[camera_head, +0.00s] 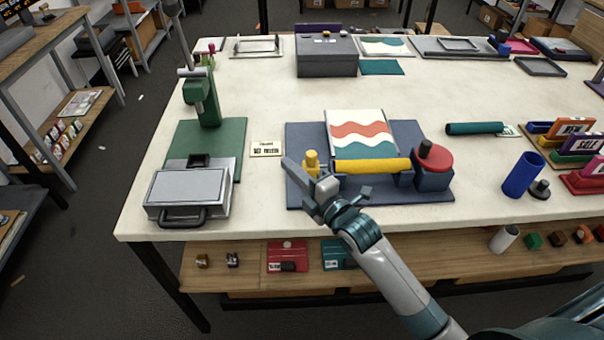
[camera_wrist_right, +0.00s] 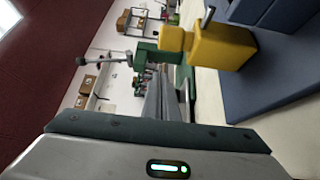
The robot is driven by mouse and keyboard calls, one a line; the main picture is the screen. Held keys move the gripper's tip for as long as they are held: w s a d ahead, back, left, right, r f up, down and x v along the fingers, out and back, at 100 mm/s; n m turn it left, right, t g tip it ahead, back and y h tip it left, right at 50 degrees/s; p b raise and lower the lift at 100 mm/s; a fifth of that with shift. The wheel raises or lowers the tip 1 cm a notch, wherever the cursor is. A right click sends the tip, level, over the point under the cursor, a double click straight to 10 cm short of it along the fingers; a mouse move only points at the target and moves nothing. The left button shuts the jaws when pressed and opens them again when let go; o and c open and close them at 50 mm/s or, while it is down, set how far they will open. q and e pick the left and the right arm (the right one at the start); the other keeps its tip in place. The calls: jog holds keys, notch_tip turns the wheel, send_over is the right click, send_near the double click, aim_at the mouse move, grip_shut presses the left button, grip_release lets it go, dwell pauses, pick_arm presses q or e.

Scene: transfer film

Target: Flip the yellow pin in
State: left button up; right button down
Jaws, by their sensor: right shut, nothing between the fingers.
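The yellow pin (camera_head: 311,158) is a small upright yellow piece at the left end of a yellow roller (camera_head: 372,165) on a blue base plate (camera_head: 300,139). In the right wrist view the yellow pin (camera_wrist_right: 222,46) shows large, as a yellow block with a smaller yellow block beside it. My right gripper (camera_head: 290,165) is shut and empty, just left of and in front of the pin. My left gripper is out of view.
A red round knob (camera_head: 435,155) stands at the roller's right end. A wavy-striped sheet (camera_head: 360,131) lies behind the roller. A green press (camera_head: 203,98) and grey lidded plate (camera_head: 188,190) stand left. A small label card (camera_head: 266,149) lies between. Open tabletop lies behind.

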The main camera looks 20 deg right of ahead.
aim_at(313, 160)
jog(key=d, duration=0.2)
jog(key=d+p, duration=0.1)
jog(key=d, duration=0.1)
jog(key=shift+s, duration=0.25)
jog(key=shift+s+d, duration=0.2)
jog(key=shift+d, duration=0.55)
jog(key=shift+s+d, duration=0.15)
jog(key=shift+d, duration=0.55)
jog(key=shift+a, duration=0.1)
